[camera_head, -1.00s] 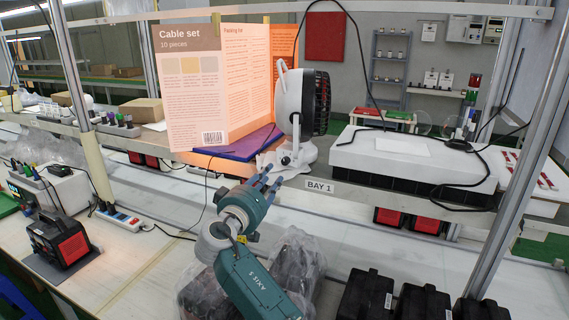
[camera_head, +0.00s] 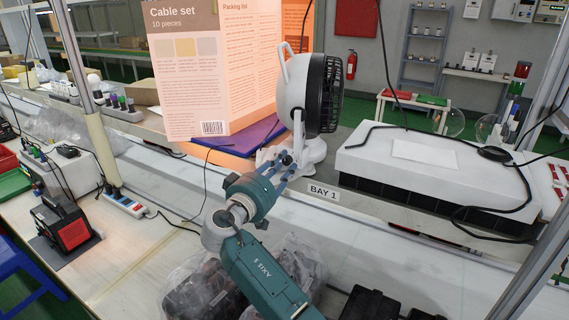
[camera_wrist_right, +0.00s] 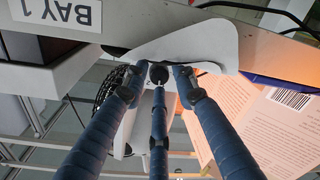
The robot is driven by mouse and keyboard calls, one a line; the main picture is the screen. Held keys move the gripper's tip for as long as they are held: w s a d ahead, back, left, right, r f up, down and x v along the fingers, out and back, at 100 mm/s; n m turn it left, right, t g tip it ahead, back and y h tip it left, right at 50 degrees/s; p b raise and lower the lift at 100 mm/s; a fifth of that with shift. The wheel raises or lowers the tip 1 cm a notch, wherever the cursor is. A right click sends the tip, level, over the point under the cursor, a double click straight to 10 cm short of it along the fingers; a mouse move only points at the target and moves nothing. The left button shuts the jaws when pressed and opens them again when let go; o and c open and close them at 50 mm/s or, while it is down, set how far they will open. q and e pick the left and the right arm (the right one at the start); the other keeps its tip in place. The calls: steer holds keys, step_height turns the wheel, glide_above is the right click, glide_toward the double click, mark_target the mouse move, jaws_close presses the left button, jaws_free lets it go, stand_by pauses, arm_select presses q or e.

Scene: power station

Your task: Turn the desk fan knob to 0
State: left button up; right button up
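The white desk fan (camera_head: 298,98) with a dark round grille stands on the shelf beside the BAY 1 label. Its small dark knob (camera_head: 287,159) is on the front of the base. My right gripper (camera_head: 281,172) is at the knob, its blue fingers pointing at the base. In the right wrist view the knob (camera_wrist_right: 158,74) lies between the spread fingertips of my right gripper (camera_wrist_right: 158,80). Gaps show on both sides; whether the middle finger touches the knob is unclear. The knob's setting cannot be read. My left gripper is not in view.
A Cable set board (camera_head: 185,75) stands left of the fan, with a purple folder (camera_head: 245,138) at its foot. A white box (camera_head: 420,165) with a black cable is to the right. Bagged dark items (camera_head: 200,290) lie below my right arm.

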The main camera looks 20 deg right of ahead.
steer(key=shift+s+a+r, duration=0.1)
steer(key=shift+s+a, duration=0.05)
steer(key=shift+a, duration=0.05)
steer(key=c, duration=0.3)
steer(key=shift+d, duration=0.1)
jaws_close()
steer(key=shift+n, duration=0.5)
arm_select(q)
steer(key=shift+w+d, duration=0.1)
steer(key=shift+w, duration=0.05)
arm_select(e)
steer(key=shift+r+n, duration=0.15)
steer(key=shift+n, duration=0.75)
